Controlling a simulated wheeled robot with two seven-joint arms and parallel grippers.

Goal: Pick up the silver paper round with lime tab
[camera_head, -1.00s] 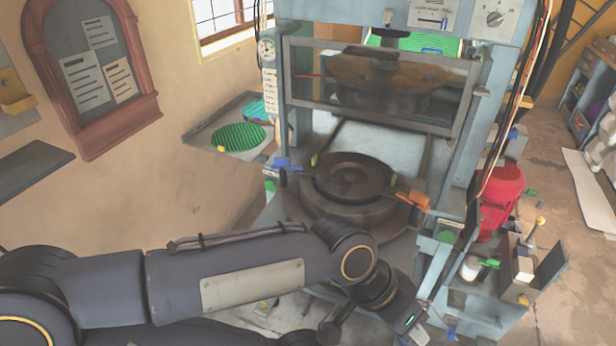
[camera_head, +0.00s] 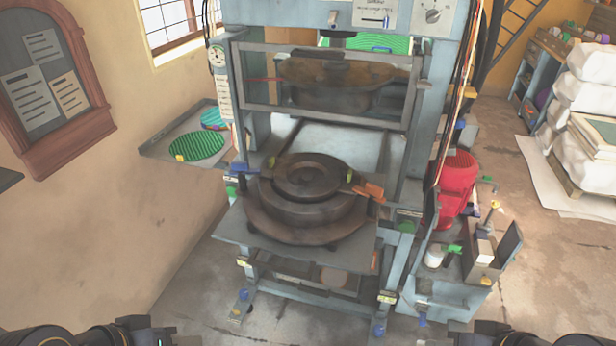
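I cannot make out a silver paper round with a lime tab in the head view. A green striped round (camera_head: 197,146) with a yellow tab lies on the grey side tray (camera_head: 152,150) left of the press. A cyan round (camera_head: 213,119) lies partly behind it on the same tray. The press (camera_head: 228,215) stands in the middle, with a dark round mould (camera_head: 307,176) on its lower plate. Small lime pieces show at the mould's left and right edges. Parts of both my arms show at the bottom edge; neither gripper is in view.
Another green striped sheet (camera_head: 390,43) shows behind the press. A red motor (camera_head: 457,190) and a side shelf with a white jar (camera_head: 434,256) stand at the right. White sacks (camera_head: 580,100) are stacked far right. Floor is open at the lower left.

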